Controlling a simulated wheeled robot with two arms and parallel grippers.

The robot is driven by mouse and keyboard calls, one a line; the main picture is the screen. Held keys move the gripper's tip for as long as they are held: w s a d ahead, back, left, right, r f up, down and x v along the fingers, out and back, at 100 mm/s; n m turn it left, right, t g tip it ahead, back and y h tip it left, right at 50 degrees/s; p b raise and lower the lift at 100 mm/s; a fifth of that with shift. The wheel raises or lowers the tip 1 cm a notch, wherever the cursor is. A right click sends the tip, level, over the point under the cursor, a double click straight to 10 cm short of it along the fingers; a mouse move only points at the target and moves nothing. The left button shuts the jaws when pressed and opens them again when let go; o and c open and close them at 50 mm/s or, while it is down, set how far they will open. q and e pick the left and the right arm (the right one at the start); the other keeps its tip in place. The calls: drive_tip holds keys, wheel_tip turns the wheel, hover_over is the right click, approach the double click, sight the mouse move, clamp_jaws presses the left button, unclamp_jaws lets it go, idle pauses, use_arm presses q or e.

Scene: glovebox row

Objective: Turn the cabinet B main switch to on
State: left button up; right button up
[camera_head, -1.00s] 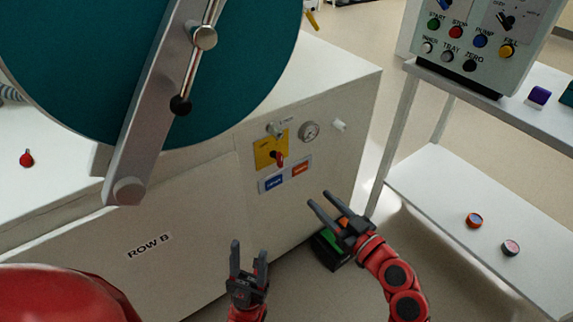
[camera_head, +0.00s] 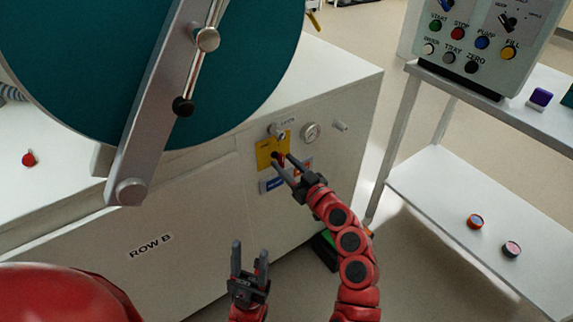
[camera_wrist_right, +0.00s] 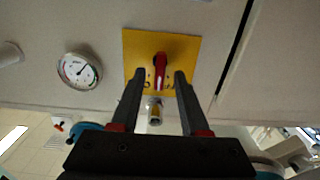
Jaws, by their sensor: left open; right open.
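The main switch is a red handle (camera_wrist_right: 160,72) on a yellow plate (camera_wrist_right: 190,45), seen close in the right wrist view. In the head view the yellow plate (camera_head: 264,147) is on the front of the white cabinet marked ROW B, and the handle is partly hidden by my right gripper. My right gripper (camera_head: 282,162) is open at the plate. In the wrist view its fingers (camera_wrist_right: 155,88) stand on either side of the red handle, with gaps to it; I cannot tell contact. My left gripper (camera_head: 249,250) is open and empty, lower down in front of the cabinet.
A gauge (camera_head: 310,132) and a small valve (camera_head: 277,130) sit close to the plate. A large teal round door (camera_head: 90,70) with a grey bar is at upper left. A white shelf stand (camera_head: 440,190) with a control panel (camera_head: 480,45) is at right.

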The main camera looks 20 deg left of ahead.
clamp_jaws()
idle(0.5)
drive_tip(key=shift+w+d+f+m, duration=0.1)
drive_tip(key=shift+m, duration=1.35)
drive_tip(key=shift+w+d+m, duration=0.1)
drive_tip(key=shift+m, duration=1.35)
drive_tip(key=shift+a, duration=0.1)
unclamp_jaws()
